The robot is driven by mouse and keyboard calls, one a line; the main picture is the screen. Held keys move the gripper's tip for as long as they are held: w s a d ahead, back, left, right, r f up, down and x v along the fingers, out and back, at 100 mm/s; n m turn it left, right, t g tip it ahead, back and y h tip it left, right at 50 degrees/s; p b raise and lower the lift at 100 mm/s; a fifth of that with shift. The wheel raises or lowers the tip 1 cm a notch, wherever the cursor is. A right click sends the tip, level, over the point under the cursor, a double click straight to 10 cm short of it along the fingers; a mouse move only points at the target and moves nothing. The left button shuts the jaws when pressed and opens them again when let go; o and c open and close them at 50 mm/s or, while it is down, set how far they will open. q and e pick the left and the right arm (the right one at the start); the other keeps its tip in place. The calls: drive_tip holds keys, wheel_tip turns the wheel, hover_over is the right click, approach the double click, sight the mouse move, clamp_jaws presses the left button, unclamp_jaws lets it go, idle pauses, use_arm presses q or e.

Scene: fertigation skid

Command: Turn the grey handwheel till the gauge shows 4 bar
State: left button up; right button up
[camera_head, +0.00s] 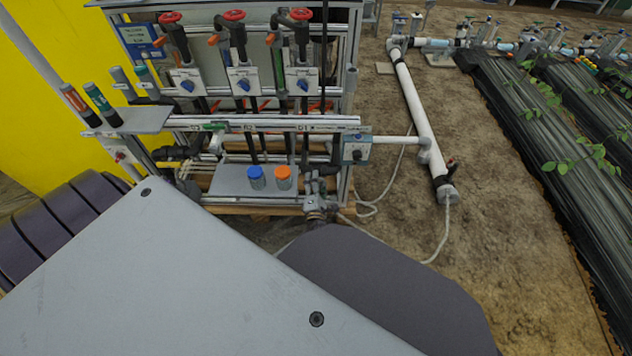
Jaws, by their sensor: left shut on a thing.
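I cannot pick out the grey handwheel or a gauge face with a readable needle. The pipe skid (265,124) stands upper left of centre. Three red handwheels top its dark upright valves: left (170,17), middle (234,15) and right (300,14). Another grey box with a dark blue knob (357,150) is at the right end of the rail. I can make out neither gripper, and no arm shows clearly.
A grey shelf (222,181) carries a blue-capped jar (256,178) and an orange-capped jar (284,178). A white pipe (411,95) and a thin hose (440,240) lie on bare soil right of the skid. Black-covered plant beds (560,140) are farther right. My grey body panel fills the foreground.

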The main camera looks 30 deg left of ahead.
use_arm(q)
drive_tip(key=o, duration=1)
drive_tip(key=shift+v, duration=3.75)
